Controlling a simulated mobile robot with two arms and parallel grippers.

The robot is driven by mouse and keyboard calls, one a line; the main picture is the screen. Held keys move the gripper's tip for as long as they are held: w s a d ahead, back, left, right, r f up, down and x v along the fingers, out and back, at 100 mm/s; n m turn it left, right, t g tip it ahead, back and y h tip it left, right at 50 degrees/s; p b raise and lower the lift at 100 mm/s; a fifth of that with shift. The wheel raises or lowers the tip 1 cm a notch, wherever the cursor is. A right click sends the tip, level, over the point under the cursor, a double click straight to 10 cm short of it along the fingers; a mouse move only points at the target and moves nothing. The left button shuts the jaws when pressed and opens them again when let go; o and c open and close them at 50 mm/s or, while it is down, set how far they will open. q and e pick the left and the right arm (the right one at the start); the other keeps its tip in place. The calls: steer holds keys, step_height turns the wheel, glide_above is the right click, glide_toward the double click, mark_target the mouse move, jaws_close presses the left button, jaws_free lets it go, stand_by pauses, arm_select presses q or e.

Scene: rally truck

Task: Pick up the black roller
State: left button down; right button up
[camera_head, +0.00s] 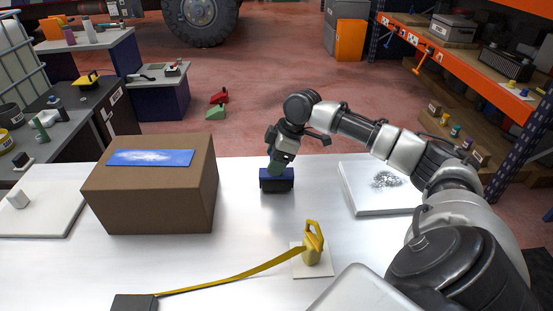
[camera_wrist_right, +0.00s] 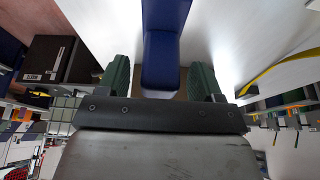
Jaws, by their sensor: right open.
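A small block-like thing with a blue top and a black front (camera_head: 277,183) stands on the white table (camera_head: 240,240), right of the cardboard box. It is the likeliest black roller, but its roller shape cannot be made out. My right gripper (camera_head: 276,169) points down at its top. In the right wrist view, the open green fingers (camera_wrist_right: 160,80) lie on either side of the blue part (camera_wrist_right: 161,55), with gaps showing. My left gripper is in neither view.
A brown cardboard box (camera_head: 150,195) with a blue sheet (camera_head: 150,158) on top stands to the left. A yellow tool (camera_head: 312,245) on a small pale plate, with a yellow strap, lies in front. A white tray (camera_head: 360,190) is at right. Bare table surrounds the block.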

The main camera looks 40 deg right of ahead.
steer(key=shift+w+a+f, duration=0.1)
steer(key=shift+w+f, duration=0.1)
steer(key=shift+f, duration=0.35)
jaws_close()
steer(key=shift+r, duration=0.1)
steer(key=shift+r, duration=0.15)
steer(key=shift+r, duration=0.25)
steer(key=r, duration=0.3)
steer(key=shift+d+r, duration=0.3)
steer(key=s+d+r+b, duration=0.1)
steer(key=s+d+r, duration=0.2)
steer(key=d+r, duration=0.3)
steer(key=d, duration=0.4)
steer(key=shift+d+r+b, duration=0.3)
steer(key=shift+d, duration=0.05)
steer(key=c, duration=0.6)
jaws_free()
steer(key=shift+s, duration=0.1)
steer(key=c, duration=0.6)
